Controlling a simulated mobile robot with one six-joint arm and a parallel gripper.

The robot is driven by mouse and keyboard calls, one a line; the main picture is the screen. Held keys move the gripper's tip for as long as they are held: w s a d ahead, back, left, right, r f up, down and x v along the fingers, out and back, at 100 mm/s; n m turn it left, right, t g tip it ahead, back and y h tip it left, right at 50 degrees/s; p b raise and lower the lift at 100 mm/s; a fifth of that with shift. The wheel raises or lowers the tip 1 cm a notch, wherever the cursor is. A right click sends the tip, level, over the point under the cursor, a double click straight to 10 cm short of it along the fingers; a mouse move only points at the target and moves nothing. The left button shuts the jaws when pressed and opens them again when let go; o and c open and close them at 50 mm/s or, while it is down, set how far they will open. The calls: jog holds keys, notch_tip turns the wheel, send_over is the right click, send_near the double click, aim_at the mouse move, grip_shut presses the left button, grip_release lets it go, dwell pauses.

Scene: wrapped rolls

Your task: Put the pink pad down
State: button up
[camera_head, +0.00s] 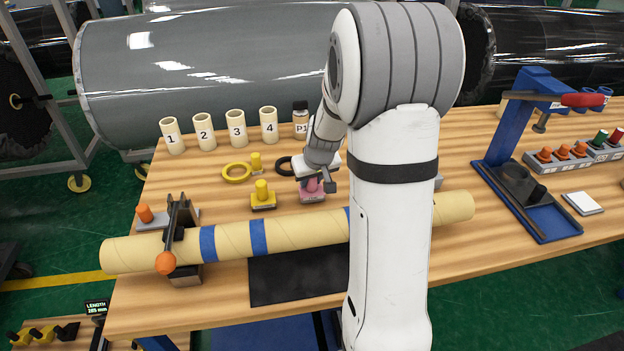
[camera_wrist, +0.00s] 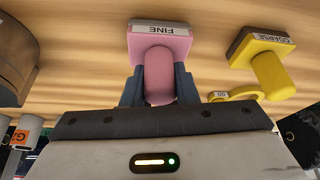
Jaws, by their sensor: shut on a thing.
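The pink pad (camera_head: 312,196) has an upright pink handle and a white label reading FINE in the wrist view (camera_wrist: 160,42). My gripper (camera_head: 314,181) is shut on the handle of the pink pad, with one dark finger on each side of it in the wrist view (camera_wrist: 158,84). The pad is upright, at or just above the wooden bench (camera_head: 215,183). I cannot tell whether its underside touches the wood.
A yellow pad (camera_head: 262,196) labelled COARSE stands just left of the pink pad. A yellow ring (camera_head: 237,172), a small yellow piece (camera_head: 256,161) and a dark ring (camera_head: 284,166) lie behind. Numbered tubes (camera_head: 236,128) stand farther back. A long cardboard tube (camera_head: 285,238) lies in front.

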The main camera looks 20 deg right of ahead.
jog(key=shift+s+f, duration=0.1)
jog(key=shift+f, duration=0.15)
jog(key=o, duration=0.9)
